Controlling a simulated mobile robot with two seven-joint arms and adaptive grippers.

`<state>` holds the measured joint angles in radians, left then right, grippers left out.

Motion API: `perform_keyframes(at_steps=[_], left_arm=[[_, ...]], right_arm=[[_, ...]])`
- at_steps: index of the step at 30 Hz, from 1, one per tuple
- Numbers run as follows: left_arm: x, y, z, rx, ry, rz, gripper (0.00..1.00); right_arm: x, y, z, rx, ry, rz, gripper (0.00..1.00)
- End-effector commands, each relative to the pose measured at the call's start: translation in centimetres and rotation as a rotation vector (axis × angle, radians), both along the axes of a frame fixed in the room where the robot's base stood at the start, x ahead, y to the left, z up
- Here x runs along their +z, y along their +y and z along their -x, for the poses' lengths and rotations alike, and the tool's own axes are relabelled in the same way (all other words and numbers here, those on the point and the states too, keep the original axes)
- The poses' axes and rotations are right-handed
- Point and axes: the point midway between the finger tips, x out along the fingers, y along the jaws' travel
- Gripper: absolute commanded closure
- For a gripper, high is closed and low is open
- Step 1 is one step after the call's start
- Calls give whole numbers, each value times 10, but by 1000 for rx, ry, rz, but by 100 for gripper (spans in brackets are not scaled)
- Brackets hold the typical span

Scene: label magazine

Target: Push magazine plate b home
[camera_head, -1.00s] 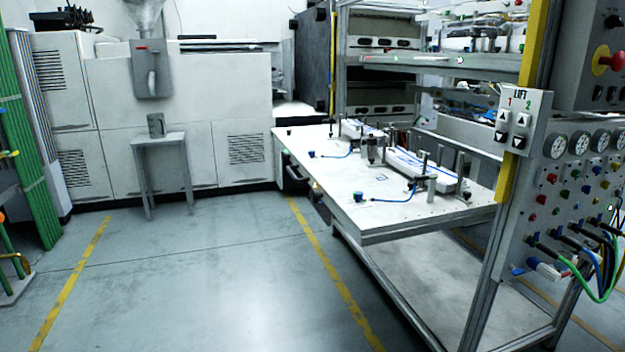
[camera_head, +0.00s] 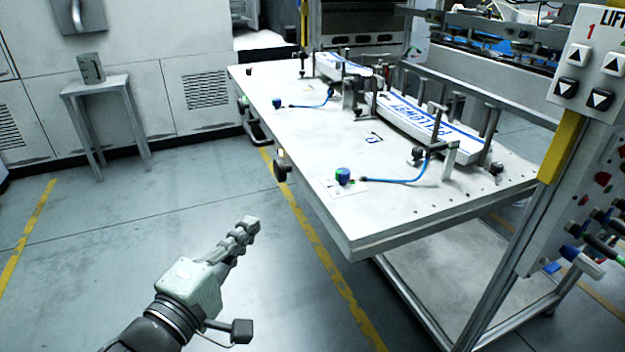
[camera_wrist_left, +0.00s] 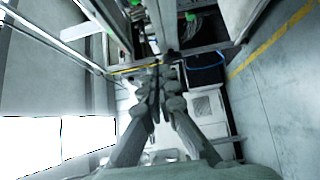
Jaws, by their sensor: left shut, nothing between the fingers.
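My left gripper (camera_head: 250,226) comes in from the bottom left of the head view, shut and empty, over the open floor and apart from the table. In the left wrist view its shut fingers (camera_wrist_left: 162,78) fill the middle. Two long white label magazines lie on the table: a near one (camera_head: 425,122) with blue print and a far one (camera_head: 342,68). Posts and clamps stand around both. I cannot make out which part is plate b, nor how far in it sits. My right gripper is not in view.
The white table (camera_head: 300,130) has blue-green knobs, the near one (camera_head: 343,176) on a blue hose. Dark knob-like parts (camera_head: 282,168) stick out at its left edge. A lift panel (camera_head: 590,75) and frame post stand at right. A stool (camera_head: 105,95) stands at left; the floor between is clear.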

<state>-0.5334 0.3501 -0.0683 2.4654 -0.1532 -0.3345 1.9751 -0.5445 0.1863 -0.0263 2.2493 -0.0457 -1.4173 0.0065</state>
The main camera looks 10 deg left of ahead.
Motion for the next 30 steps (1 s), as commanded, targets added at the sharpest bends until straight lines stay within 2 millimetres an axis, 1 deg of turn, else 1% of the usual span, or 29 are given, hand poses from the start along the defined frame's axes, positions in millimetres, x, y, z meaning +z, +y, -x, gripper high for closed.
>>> perform_keyframes(at_steps=[5,8,12,18,21,24,30], left_arm=[[3,-3,-16,-2,-5,6,100],[3,-7,-33,-2,-5,4,100],[3,-12,-63,-1,-5,2,100],[3,-19,-102,0,-4,1,100],[2,-35,-109,-1,-2,4,100],[1,-44,-115,0,-1,4,100],[0,-52,-120,1,0,4,100]], right_arm=[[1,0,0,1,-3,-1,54],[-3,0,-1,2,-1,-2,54],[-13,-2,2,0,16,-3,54],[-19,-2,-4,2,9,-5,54],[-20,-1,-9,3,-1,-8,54],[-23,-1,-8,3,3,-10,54],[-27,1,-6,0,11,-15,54]])
